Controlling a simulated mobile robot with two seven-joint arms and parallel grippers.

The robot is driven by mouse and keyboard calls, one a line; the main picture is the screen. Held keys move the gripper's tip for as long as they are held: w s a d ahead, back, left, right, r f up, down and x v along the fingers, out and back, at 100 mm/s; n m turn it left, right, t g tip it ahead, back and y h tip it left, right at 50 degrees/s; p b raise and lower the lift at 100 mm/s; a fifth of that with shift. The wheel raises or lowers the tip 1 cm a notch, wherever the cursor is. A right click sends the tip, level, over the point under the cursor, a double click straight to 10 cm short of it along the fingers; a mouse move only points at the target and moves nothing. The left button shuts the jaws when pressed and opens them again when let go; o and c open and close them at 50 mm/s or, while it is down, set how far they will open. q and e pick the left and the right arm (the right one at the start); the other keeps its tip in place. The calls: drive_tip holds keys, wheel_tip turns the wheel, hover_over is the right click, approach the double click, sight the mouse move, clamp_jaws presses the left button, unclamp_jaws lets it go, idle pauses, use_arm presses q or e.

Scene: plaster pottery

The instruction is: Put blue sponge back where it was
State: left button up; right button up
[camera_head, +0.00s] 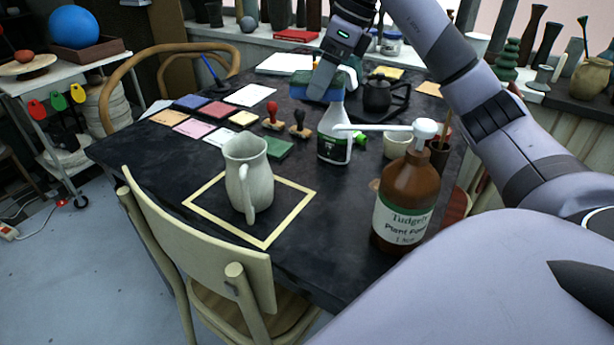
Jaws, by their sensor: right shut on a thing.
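My right gripper (324,82) reaches in from the top right, over the far part of the dark table (180,165). It is shut on the blue sponge (303,88), which is partly hidden by the fingers. The sponge appears right behind or above the white spray bottle (334,133) with a green label; I cannot tell whether they touch. My left gripper is not in view.
A brown plant food bottle (405,200) stands at the near right. A pale pitcher (248,180) stands inside a yellow square outline. A dark teapot (380,95), white cup (397,145), stamps (272,117) and coloured pads crowd the table. A chair (205,235) is in front.

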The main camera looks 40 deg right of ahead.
drive_tip(key=b, duration=0.4)
hover_over(313, 179)
drive_tip(key=s, duration=0.1)
wheel_tip(313, 179, down, 12)
drive_tip(key=f, duration=0.2)
drive_tip(key=d+f, duration=0.1)
drive_tip(key=shift+f, duration=0.5)
drive_tip(key=shift+f+b, duration=0.3)
drive_tip(key=shift+f, duration=0.05)
wheel_tip(313, 179, down, 3)
drive_tip(key=shift+a+r+b, duration=0.1)
drive_tip(key=shift+r+b, duration=0.1)
drive_tip(key=shift+b, duration=0.1)
drive_tip(key=shift+f, duration=0.2)
drive_tip(key=o, duration=0.5)
drive_tip(key=shift+f, duration=0.1)
drive_tip(key=shift+o, duration=0.8)
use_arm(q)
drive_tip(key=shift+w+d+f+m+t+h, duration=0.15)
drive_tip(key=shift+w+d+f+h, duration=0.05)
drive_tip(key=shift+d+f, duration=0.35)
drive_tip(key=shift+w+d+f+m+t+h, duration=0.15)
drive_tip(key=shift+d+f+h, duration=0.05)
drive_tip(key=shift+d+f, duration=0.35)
